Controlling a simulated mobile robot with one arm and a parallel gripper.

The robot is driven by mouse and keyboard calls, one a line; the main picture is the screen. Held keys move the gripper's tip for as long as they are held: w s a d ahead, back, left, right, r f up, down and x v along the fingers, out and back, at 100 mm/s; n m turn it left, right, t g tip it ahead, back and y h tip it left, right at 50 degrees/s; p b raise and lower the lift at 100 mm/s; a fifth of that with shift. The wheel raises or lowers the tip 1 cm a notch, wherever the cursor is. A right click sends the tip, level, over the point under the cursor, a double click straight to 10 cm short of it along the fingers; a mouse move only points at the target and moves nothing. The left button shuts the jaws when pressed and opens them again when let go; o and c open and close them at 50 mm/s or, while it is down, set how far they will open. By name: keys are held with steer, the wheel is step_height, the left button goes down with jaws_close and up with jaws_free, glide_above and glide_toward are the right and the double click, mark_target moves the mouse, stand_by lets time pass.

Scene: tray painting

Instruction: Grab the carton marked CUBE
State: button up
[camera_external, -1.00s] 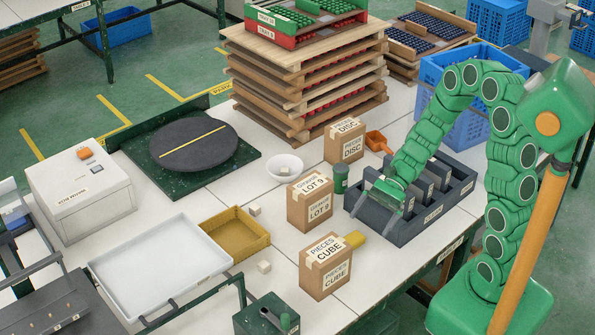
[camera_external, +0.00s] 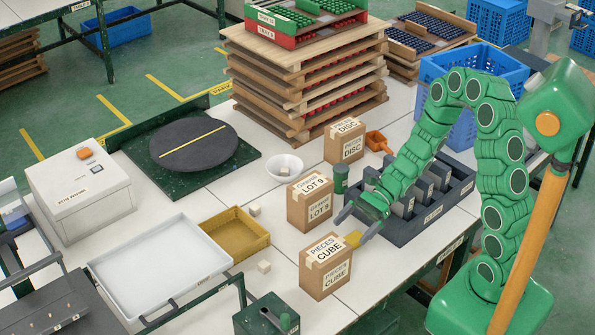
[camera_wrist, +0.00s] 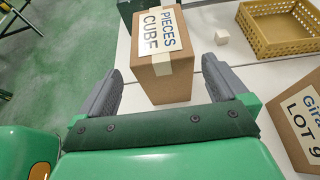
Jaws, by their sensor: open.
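The carton marked CUBE (camera_external: 325,268) is a brown box with white labels, upright on the white table near its front edge. In the wrist view the carton (camera_wrist: 164,75) stands ahead of and between my two grey fingers. My gripper (camera_external: 358,225) is open and empty, just behind and to the right of the carton in the external view. In the wrist view my gripper (camera_wrist: 160,88) has its fingers spread to either side of the carton's near face. Contact is not visible.
The LOT 9 carton (camera_external: 310,201) stands close behind the CUBE carton, and the DISC carton (camera_external: 344,141) is farther back. A dark divided rack (camera_external: 420,226) lies to the right. A yellow basket (camera_external: 236,234) and a small pale cube (camera_external: 264,267) are to the left.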

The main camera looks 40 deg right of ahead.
mark_target(339, 240)
steer(key=shift+x, duration=2.3)
steer(key=shift+w+r, duration=0.1)
steer(key=shift+r, duration=0.05)
steer(key=c, duration=1.7)
